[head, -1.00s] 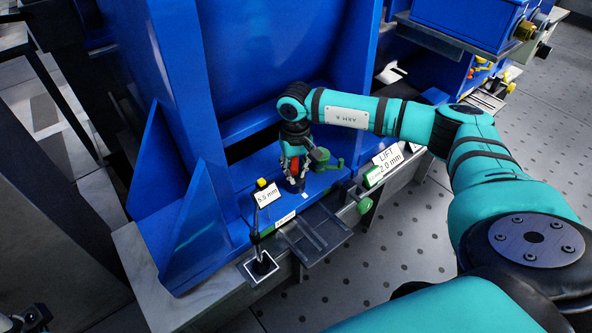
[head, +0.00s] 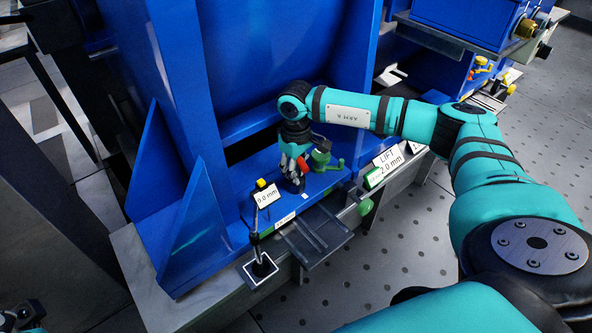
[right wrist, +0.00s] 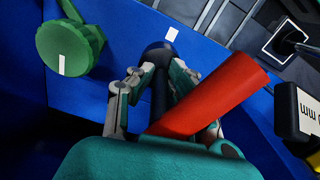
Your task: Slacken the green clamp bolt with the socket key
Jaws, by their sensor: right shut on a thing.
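My right gripper (head: 293,181) is shut on the socket key, low over the blue base. In the right wrist view, the key's red handle (right wrist: 210,104) slants up to the right, and its dark shaft ends in a round socket (right wrist: 158,54) between the fingertips of the gripper (right wrist: 145,78). The socket is down at the blue surface; any bolt under it is hidden. A green round part (head: 322,158) with a side arm stands just right of the gripper; it shows a white stripe in the wrist view (right wrist: 70,45). My left gripper (head: 28,318) barely shows at the lower left corner; its jaws are unclear.
A gauge stand (head: 261,265) with a label reading about 9.0 mm (head: 266,197) stands left of the gripper. A dark tray (head: 315,236) juts out in front. A "LIFT 2.0 mm" sign (head: 387,160) and a green knob (head: 365,206) are to the right. Blue uprights rise behind.

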